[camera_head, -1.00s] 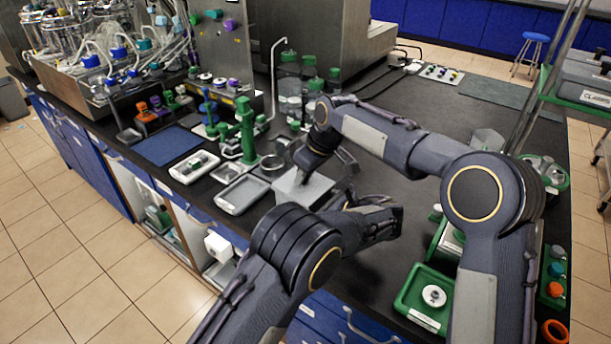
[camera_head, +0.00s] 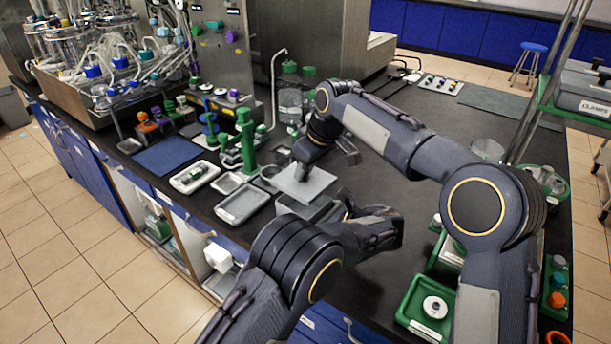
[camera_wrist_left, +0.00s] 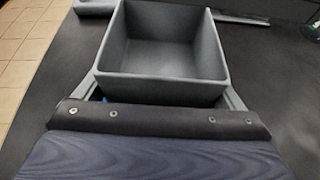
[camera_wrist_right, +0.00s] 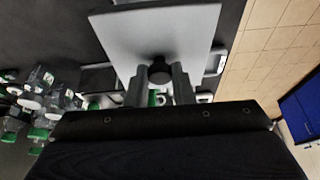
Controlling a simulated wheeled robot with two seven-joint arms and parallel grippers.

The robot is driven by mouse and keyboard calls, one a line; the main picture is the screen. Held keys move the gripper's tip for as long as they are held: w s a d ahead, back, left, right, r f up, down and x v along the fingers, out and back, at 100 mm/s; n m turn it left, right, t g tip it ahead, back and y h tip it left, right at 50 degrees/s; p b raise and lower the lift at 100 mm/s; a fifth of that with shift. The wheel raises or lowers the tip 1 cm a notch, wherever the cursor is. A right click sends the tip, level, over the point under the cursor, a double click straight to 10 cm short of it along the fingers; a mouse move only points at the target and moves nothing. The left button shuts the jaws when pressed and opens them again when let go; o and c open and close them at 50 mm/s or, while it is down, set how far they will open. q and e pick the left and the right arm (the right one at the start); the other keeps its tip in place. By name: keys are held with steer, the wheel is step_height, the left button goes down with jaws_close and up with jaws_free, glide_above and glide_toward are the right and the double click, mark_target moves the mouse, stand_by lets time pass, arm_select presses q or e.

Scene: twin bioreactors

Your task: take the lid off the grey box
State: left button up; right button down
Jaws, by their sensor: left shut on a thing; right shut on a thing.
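The grey box (camera_wrist_left: 165,45) shows open from above in the left wrist view, and its inside looks empty. In the head view the box (camera_head: 318,208) stands on the dark bench, partly behind my left arm. The lid (camera_head: 304,183) is a flat light grey plate with a dark round knob (camera_wrist_right: 160,72). My right gripper (camera_wrist_right: 160,88) is shut on this knob and holds the lid above the box, apart from it. My left fingertips are hidden in the head view.
A grey tray (camera_head: 243,203) and a tray with small parts (camera_head: 195,176) lie left of the box. A green stand (camera_head: 246,140) and bottles are behind. Green trays (camera_head: 424,302) are at the right. Bare bench (camera_head: 390,190) lies right of the box.

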arm_select(q)
steer(key=o, duration=1.1)
